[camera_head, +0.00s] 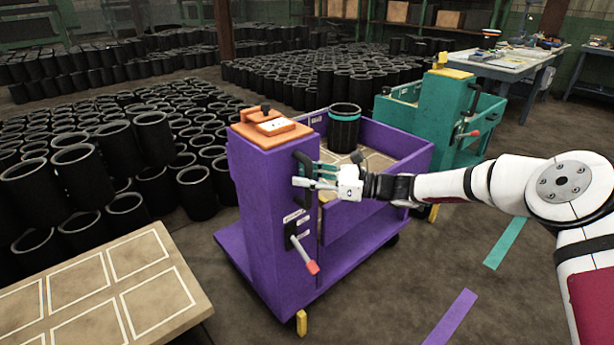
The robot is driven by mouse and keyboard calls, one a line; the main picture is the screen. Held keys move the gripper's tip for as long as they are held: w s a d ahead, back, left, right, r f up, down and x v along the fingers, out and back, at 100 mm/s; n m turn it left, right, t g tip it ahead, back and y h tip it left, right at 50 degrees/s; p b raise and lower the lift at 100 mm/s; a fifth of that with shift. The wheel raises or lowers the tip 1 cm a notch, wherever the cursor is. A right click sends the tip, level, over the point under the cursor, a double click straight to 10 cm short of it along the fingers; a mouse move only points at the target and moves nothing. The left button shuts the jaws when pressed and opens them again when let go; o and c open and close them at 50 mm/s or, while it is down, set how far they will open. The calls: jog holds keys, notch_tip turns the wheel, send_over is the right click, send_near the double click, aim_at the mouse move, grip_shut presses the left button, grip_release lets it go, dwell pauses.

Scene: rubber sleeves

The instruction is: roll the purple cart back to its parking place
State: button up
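The purple cart (268,225) stands upright in the middle of the view, turned at an angle. It has a tall end post, a black vertical handle (303,180) and a lever with a red tip (312,267) below it. A black sleeve with a teal band (344,128) stands inside on a tan board with marked squares. My gripper (304,176) reaches in from the right, its fingers at the black handle. The fingers overlap the handle in this view, and I cannot tell whether they are closed on it. A purple floor stripe (452,318) lies to the cart's right.
A teal cart (441,108) stands close behind the purple one, with a teal floor stripe (505,243) before it. Many black sleeves (198,192) crowd the left and back. A tan board (95,300) is at the front left. Bare floor lies at the front right.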

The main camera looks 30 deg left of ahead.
jog(key=v, duration=1.2)
jog(key=s+d+r+n+t+h, duration=0.1)
jog(key=s+d+r+n+h, duration=0.45)
jog(key=s+d, duration=0.55)
jog(key=s+d+r+n+h, duration=0.5)
jog(key=s+d+n+h, duration=0.15)
jog(key=s+d, duration=0.4)
jog(key=s+d+n+t+h, duration=0.3)
jog(key=s+d+t+h, duration=0.15)
jog(key=s+d, duration=1.55)
notch_tip(320, 180, up, 23)
jog(key=s+a+t+p, duration=0.1)
jog(key=t+p, duration=0.2)
jog(key=p, duration=1.8)
jog(key=shift+h, duration=0.45)
